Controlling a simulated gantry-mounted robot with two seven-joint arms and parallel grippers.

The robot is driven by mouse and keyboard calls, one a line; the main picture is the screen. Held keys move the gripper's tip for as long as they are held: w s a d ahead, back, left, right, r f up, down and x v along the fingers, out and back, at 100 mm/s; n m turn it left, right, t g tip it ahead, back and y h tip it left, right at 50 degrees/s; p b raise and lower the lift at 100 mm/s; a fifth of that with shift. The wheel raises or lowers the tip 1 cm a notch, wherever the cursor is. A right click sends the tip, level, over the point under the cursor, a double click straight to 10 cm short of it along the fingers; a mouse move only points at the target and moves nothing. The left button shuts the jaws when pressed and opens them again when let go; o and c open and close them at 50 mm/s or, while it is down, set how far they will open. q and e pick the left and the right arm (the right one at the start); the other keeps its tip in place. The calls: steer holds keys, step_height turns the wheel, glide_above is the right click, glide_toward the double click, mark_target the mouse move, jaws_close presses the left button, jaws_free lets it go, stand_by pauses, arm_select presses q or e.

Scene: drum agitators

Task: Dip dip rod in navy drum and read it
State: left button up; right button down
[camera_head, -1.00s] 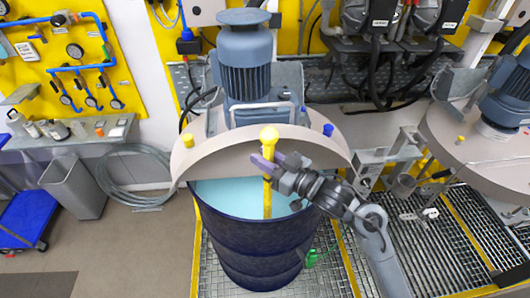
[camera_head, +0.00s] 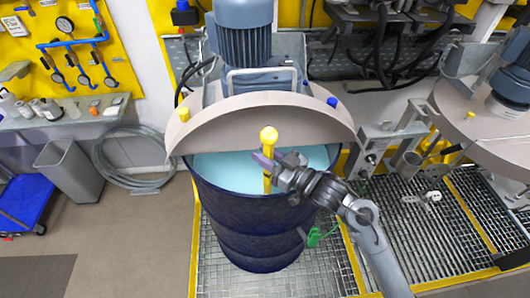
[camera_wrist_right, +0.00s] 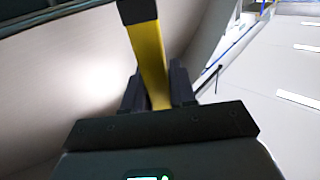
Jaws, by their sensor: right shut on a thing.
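The yellow dip rod (camera_head: 268,183) has a round knob at its top. It stands about upright at the open front of the navy drum (camera_head: 250,230), its lower part hidden inside. Pale blue liquid (camera_head: 225,170) shows in the drum. My right gripper (camera_head: 269,164) is shut on the rod just below the knob, above the drum's opening. In the right wrist view the yellow rod (camera_wrist_right: 150,60) runs between the fingers, with a dark section at the picture's top. My left gripper is not in view.
A grey half lid (camera_head: 230,122) covers the back of the drum, with a blue-grey motor (camera_head: 243,35) above it. A second lidded drum (camera_head: 480,120) with a motor stands at the right. A grey bin (camera_head: 70,168) and a coiled hose (camera_head: 130,180) are at the left.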

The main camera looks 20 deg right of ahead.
steer(key=shift+f, duration=0.15)
stand_by(0.4)
steer(key=shift+f, duration=0.65)
steer(key=shift+f+b, duration=0.3)
stand_by(0.4)
steer(key=shift+f, duration=0.3)
stand_by(0.5)
steer(key=shift+f, duration=0.25)
stand_by(0.4)
steer(key=shift+p, duration=0.4)
